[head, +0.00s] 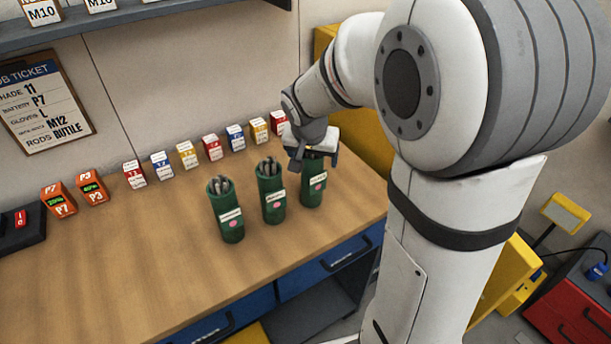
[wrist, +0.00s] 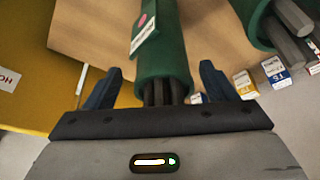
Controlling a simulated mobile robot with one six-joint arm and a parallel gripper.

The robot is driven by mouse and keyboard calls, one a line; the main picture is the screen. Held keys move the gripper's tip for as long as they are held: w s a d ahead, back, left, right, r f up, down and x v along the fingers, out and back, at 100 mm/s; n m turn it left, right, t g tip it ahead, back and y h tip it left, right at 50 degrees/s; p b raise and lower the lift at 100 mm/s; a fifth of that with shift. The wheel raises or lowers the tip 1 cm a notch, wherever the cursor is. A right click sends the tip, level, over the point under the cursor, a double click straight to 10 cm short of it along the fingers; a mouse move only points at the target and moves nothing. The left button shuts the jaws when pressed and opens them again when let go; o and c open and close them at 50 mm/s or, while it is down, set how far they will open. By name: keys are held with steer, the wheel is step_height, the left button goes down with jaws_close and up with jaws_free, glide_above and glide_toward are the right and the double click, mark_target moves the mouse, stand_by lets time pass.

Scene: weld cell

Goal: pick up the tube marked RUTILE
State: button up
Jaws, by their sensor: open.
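Three dark green tubes of grey rods stand upright on the bench, each with a white label and a pink dot: a left tube (head: 226,214), a middle tube (head: 271,196) and a right tube (head: 312,192). The label lettering is too small to read, so I cannot tell which says RUTILE. My gripper (head: 314,160) is at the top of the right tube and hides its mouth. In the wrist view my gripper (wrist: 161,72) is open, with one finger on each side of this tube (wrist: 163,62) and gaps between. Another tube (wrist: 250,12) shows at the upper right.
A row of small coloured boxes (head: 187,155) stands behind the tubes along the wall. Two orange battery packs (head: 59,201) stand at the left beside a dark tray (head: 22,232). A job ticket (head: 45,108) hangs on the wall. The bench front (head: 130,290) is clear.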

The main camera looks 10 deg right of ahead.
steer(key=x, duration=0.3)
steer(key=shift+a+f, duration=0.15)
jaws_close()
stand_by(0.7)
